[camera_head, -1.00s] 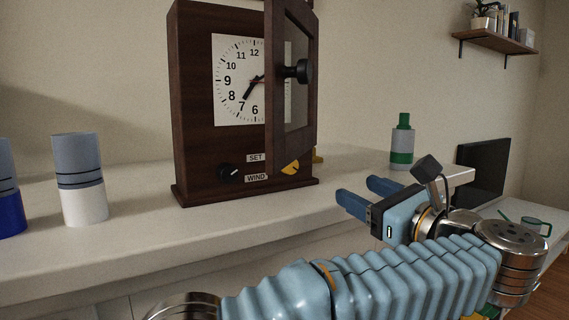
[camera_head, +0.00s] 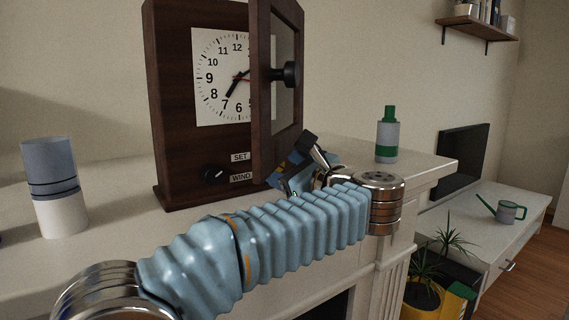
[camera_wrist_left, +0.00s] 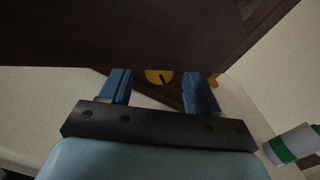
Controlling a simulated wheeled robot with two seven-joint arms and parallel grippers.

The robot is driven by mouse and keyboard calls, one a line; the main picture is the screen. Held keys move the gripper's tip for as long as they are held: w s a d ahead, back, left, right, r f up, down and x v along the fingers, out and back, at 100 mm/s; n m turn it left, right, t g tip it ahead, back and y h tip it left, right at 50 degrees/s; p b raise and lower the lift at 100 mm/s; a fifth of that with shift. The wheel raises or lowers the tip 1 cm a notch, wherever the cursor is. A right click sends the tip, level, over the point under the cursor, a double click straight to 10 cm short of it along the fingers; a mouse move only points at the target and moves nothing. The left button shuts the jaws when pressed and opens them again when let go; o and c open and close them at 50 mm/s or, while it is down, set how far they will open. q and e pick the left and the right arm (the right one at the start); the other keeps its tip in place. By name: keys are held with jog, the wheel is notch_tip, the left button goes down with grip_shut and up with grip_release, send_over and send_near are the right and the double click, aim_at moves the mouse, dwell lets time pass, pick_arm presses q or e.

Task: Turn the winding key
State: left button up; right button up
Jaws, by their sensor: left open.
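The dark wooden clock (camera_head: 185,150) stands on the white mantel, with its glazed door (camera_head: 262,90) swung open toward me. In the head view my left gripper (camera_head: 286,170) is beside the door's lower edge, partly hidden. My right gripper is out of view.
The open door (camera_wrist_left: 130,35) hangs close over my left fingers. A black knob (camera_head: 215,174) sits by the SET and WIND labels. A grey-green bottle (camera_head: 387,140) stands right on the mantel (camera_head: 110,215), a grey-white cup (camera_head: 54,190) left.

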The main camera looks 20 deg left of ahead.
pick_arm(q)
jog(key=shift+c, duration=0.2)
jog(key=c, duration=1)
jog(key=shift+f+m+b, duration=0.3)
jog(key=shift+m+b, duration=0.3)
jog(key=shift+b, duration=0.2)
jog(key=shift+m+b, duration=0.4)
jog(key=shift+m, duration=0.2)
jog(key=shift+w+r+m+b, duration=0.1)
jog(key=shift+m+b, duration=0.25)
jog(key=shift+m, duration=0.75)
jog(key=shift+r+m, duration=0.15)
jog(key=shift+m, duration=0.45)
jog(key=o, duration=1)
jog(key=shift+o, duration=0.2)
